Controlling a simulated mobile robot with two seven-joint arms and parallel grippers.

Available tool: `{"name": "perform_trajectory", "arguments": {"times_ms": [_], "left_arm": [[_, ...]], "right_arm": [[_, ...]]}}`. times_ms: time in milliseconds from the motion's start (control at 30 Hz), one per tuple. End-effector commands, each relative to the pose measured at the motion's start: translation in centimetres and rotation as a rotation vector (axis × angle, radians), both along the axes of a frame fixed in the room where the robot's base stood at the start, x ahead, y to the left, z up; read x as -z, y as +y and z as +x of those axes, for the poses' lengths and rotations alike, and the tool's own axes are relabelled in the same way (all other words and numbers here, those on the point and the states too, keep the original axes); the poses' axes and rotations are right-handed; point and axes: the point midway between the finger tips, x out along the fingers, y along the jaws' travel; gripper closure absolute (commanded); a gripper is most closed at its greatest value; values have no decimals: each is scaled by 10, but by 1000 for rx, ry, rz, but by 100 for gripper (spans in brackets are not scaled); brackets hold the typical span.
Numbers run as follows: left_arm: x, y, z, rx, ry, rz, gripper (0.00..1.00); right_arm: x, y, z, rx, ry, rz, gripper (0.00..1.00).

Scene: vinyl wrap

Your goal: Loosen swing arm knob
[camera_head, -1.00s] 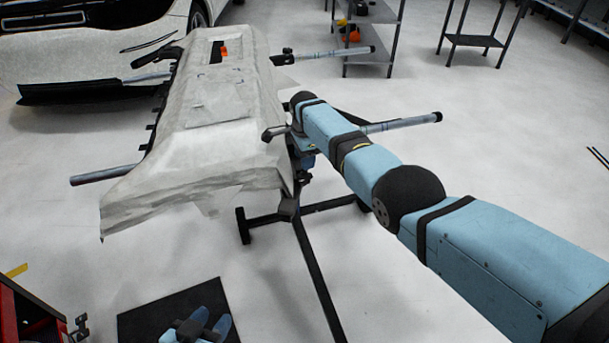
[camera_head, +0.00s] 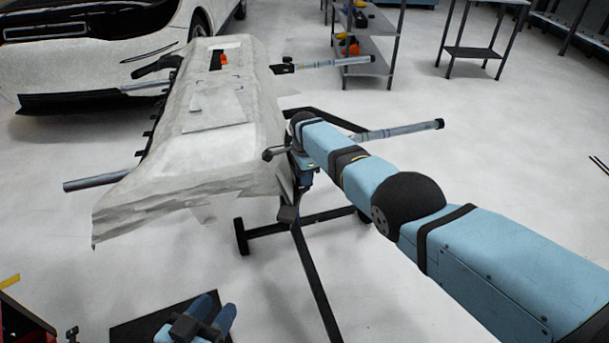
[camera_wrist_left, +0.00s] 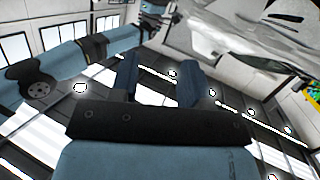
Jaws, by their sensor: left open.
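A pale, wrapped bumper (camera_head: 224,140) lies on a black stand (camera_head: 312,275) with grey padded swing arms sticking out. One swing arm (camera_head: 400,131) points right, just beyond my right arm. A small dark lever-like piece (camera_head: 268,154) shows at the bumper's right edge; I cannot tell whether it is the knob. My right gripper (camera_head: 306,174) is at the stand under the bumper's right edge, mostly hidden by its own arm, so its fingers and any contact are unclear. My left gripper (camera_head: 212,312) is open and empty at the bottom left, and its two blue fingers stand apart in the wrist view (camera_wrist_left: 157,75).
A white car (camera_head: 90,50) stands at the back left. Grey shelves (camera_head: 370,50) and a dark side table (camera_head: 472,52) stand at the back. A red tool cabinet (camera_head: 22,325) is at the bottom left corner. The floor right of the stand is clear.

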Motion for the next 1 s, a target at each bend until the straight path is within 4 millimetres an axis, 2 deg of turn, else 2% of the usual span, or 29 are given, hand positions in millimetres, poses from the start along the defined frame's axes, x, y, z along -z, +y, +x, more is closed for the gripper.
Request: {"name": "perform_trajectory", "arguments": {"times_ms": [233, 400, 533, 567, 667, 1000], "left_arm": [[3, -2, 0, 1, -13, -16, 57], [-14, -8, 3, 11, -65, -46, 57], [-17, -7, 4, 10, -72, -47, 57], [-18, -7, 4, 11, -72, -46, 57], [-17, -7, 4, 11, -71, -44, 57], [-14, -6, 3, 11, -58, -36, 57]], "right_arm": [[3, 5, -2, -6, -20, -72, 100], [1, 5, -2, -3, -33, -121, 100], [1, 5, -2, -3, -33, -120, 100], [1, 5, -2, -3, -33, -120, 77], [1, 5, -2, -3, -33, -120, 54], [-2, 5, -2, -2, -34, -119, 54]]}}
